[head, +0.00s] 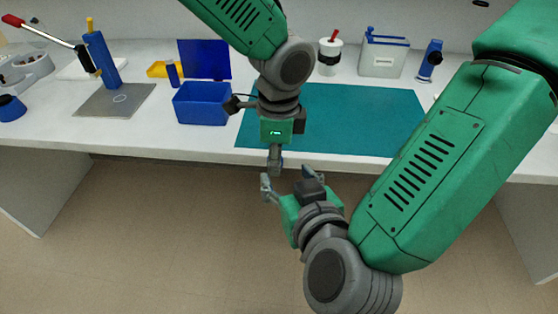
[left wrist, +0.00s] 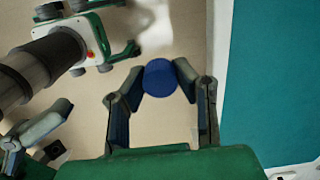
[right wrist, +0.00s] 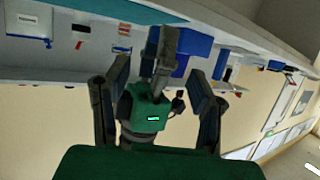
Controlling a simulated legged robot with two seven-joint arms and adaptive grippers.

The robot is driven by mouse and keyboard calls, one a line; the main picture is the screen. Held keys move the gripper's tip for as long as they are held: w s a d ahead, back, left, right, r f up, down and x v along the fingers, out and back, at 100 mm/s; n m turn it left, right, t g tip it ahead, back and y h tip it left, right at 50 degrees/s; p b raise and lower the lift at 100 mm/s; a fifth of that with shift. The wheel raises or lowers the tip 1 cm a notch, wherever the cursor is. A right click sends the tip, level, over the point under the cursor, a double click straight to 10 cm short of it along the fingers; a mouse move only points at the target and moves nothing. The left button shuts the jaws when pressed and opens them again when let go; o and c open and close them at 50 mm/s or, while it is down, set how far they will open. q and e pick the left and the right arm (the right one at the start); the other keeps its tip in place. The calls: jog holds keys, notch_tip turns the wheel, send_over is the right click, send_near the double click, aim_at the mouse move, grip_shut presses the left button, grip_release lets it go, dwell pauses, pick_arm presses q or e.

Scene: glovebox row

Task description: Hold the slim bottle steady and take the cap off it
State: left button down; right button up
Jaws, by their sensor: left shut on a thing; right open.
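My left gripper (head: 275,168) is beyond the front edge of the bench, over the floor, shut on a blue round thing. In the left wrist view this thing, likely the slim bottle (left wrist: 160,78), shows end-on between the two fingertips. Only a sliver of blue shows beside the fingers in the head view. I cannot make out a separate cap. My right gripper (head: 288,179) is open and empty, just below and close to the left gripper. In the right wrist view the left gripper (right wrist: 165,55) shows between its spread fingers.
A teal mat (head: 350,118) covers the bench middle. A white jar (head: 329,55) and pale box (head: 383,57) stand behind. The space before the bench is free.

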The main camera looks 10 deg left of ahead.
jog(key=x, duration=0.8)
jog(key=shift+w+a, duration=0.15)
jog(key=c, duration=1.1)
jog(key=o, duration=1.1)
jog(key=v, duration=1.2)
